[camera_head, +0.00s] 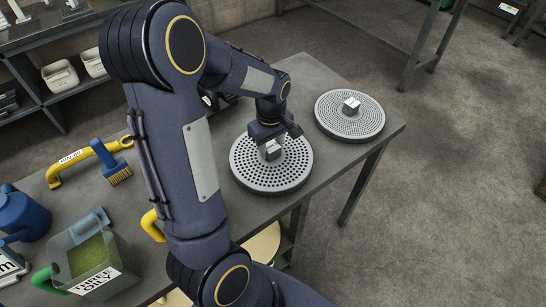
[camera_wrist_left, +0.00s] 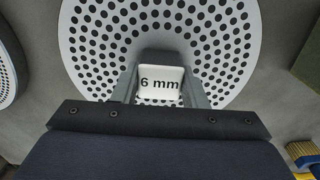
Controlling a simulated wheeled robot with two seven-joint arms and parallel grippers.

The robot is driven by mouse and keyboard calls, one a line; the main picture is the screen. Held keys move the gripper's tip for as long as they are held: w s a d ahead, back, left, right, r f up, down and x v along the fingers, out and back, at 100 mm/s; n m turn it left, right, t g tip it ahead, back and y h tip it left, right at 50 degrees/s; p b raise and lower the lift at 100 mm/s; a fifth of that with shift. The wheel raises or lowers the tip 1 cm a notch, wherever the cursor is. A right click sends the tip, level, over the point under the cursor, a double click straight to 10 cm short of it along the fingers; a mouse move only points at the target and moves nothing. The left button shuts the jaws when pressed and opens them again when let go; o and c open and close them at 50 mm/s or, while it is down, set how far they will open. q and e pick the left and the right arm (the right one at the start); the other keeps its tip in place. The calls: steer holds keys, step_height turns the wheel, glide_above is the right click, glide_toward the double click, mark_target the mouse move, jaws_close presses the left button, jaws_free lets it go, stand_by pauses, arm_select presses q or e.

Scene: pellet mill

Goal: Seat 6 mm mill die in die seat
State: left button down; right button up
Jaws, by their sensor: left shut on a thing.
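The 6 mm mill die is a round grey perforated disc (camera_head: 250,172) with large holes, flat on the table in the head view. It also fills the top of the left wrist view (camera_wrist_left: 215,45), where its central knob (camera_wrist_left: 162,85) reads "6 mm". My left gripper (camera_head: 272,148) comes down over the die and is shut on this knob, with one finger on each side. The die seat is not recognisable in either view. My right gripper is not in view.
A second die (camera_head: 350,122) with finer holes lies at the table's right end. A scraper (camera_head: 75,160), a brush (camera_head: 112,165), a blue can (camera_head: 22,215) and a bin of green pellets (camera_head: 88,257) crowd the left. A metal rack (camera_head: 400,45) stands behind; the floor at right is clear.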

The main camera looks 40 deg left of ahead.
mark_target(271, 146)
arm_select(q)
steer(key=shift+w+r+p, duration=0.15)
steer(key=shift+r+p, duration=2.5)
steer(key=shift+r, duration=0.8)
steer(key=c, duration=1.6)
jaws_free()
jaws_close()
steer(key=shift+f, duration=0.1)
steer(key=shift+s+f, duration=0.15)
steer(key=shift+s, duration=0.1)
